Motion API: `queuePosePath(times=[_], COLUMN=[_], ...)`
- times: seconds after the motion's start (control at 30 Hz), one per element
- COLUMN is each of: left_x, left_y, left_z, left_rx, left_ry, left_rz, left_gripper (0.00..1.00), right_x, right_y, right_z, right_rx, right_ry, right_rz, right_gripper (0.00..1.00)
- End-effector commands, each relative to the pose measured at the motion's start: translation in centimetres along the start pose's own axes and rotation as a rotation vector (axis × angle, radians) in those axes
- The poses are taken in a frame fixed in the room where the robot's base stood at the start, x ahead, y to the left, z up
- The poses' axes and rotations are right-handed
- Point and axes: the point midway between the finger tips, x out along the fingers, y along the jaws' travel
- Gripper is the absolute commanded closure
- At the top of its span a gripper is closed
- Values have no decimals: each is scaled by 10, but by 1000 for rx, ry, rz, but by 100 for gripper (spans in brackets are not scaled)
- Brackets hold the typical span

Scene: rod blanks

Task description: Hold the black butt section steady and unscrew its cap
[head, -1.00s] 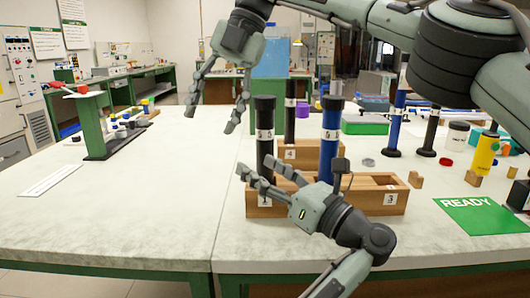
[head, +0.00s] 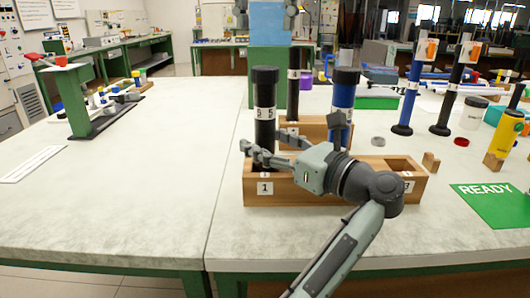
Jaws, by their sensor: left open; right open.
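The black butt section (head: 264,103) stands upright at the left end of the front wooden rack (head: 300,196), above the label 1. It has a white band, and its black cap (head: 265,75) is on top.
Behind is a second rack (head: 318,130) with another black tube (head: 293,93). A green READY mat (head: 490,204) lies at right.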

Motion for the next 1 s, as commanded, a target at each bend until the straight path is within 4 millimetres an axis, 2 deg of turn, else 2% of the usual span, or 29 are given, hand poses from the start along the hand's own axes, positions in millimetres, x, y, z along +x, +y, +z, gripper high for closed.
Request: queuePosePath(times=[0.3,0.77,1.0], left_x=[4,4,4], left_y=[0,0,0], left_z=[0,0,0], left_rx=[0,1,1], left_ry=[-1,-1,-1], left_rz=[-1,-1,0], left_gripper=[42,98,100], right_x=[0,0,0], right_y=[0,0,0], right_z=[0,0,0], right_rx=[-1,-1,-1], right_ry=[1,1,1], right_rz=[0,1,1], right_gripper=[43,43,43])
